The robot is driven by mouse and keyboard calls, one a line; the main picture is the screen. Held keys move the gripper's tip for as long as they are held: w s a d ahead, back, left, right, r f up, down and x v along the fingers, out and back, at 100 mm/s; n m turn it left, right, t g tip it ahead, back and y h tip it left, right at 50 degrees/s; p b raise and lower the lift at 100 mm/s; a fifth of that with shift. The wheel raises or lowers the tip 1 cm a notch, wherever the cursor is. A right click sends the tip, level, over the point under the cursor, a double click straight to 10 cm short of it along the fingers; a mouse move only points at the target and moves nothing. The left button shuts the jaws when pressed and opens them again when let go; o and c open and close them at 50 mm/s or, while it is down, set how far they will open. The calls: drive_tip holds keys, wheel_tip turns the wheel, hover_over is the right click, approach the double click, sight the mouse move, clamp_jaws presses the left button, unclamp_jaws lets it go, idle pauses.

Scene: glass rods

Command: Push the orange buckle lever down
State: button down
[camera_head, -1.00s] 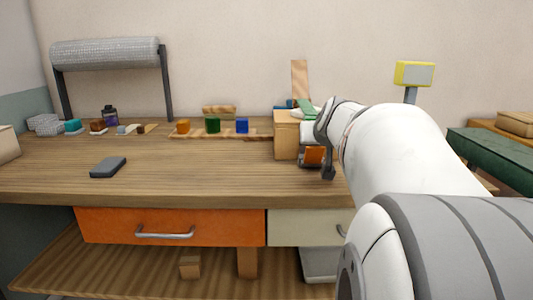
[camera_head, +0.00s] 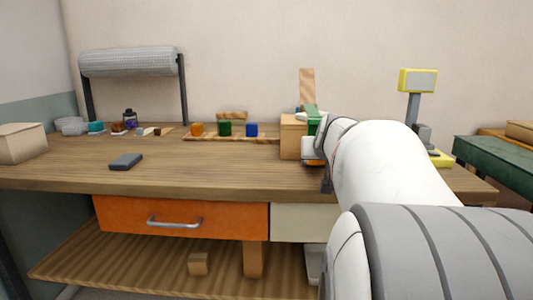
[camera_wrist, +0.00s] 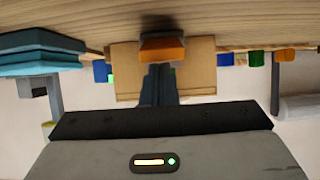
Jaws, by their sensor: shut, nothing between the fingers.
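The orange buckle lever (camera_head: 311,158) sits low on the front of a wooden box (camera_head: 292,142) on the workbench, partly hidden by my arm. In the wrist view, where the bench top is uppermost, the orange lever (camera_wrist: 162,50) stands out in front of the tan box (camera_wrist: 120,75). My gripper (camera_wrist: 159,75) is shut and empty, its dark fingers pointing at the lever close to its edge. I cannot tell whether they touch it. In the head view my gripper (camera_head: 326,180) is beside the lever, mostly seen from behind.
Orange (camera_head: 196,129), green (camera_head: 225,128) and blue (camera_head: 251,129) blocks stand left of the box. A yellow-framed display (camera_head: 417,81) stands at right. The bench front left of my arm is clear.

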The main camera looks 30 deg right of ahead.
drive_tip(key=shift+s+a, duration=0.25)
drive_tip(key=shift+s, duration=0.2)
drive_tip(key=p+v, duration=0.2)
drive_tip(key=v, duration=0.5)
drive_tip(key=shift+s+r, duration=0.2)
drive_tip(key=shift+s, duration=0.15)
drive_tip(key=shift+a, duration=0.15)
